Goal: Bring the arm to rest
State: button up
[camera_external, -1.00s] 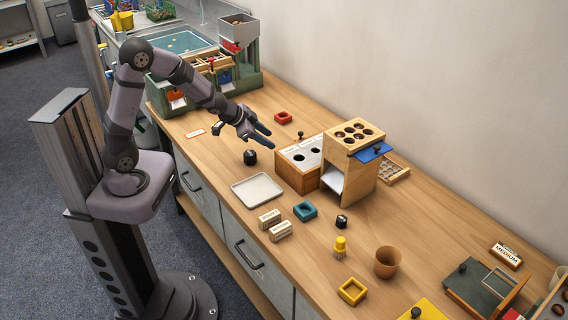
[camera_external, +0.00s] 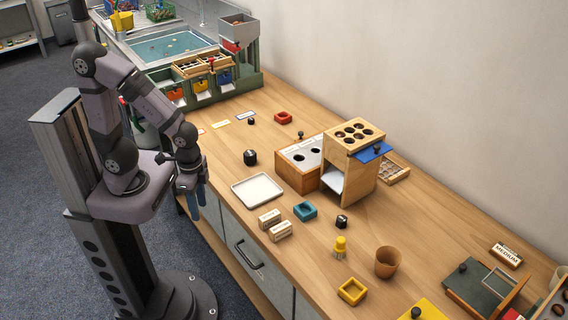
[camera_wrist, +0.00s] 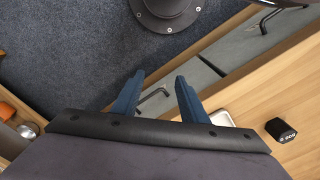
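My gripper (camera_external: 197,200) hangs pointing down beside the front edge of the workbench, close to my own base. In the wrist view my gripper (camera_wrist: 158,98) shows two blue fingers spread apart with nothing between them. Past them are the carpet and the drawer fronts. The fingers are apart from the bench and from every object on it.
The wooden bench (camera_external: 222,161) runs along the wall. A white tray (camera_external: 257,188) and a black block (camera_external: 250,157) lie nearest my gripper; the block also shows in the wrist view (camera_wrist: 280,130). A wooden dispenser (camera_external: 349,160) stands behind. Drawer handles (camera_external: 249,254) jut from the front.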

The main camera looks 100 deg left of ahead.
jog(key=shift+r, duration=0.1)
notch_tip(320, 180, up, 15)
jog(key=p, duration=1.5)
jog(key=shift+r+p, duration=0.15)
jog(key=shift+p, duration=0.15)
jog(key=shift+o, duration=1.2)
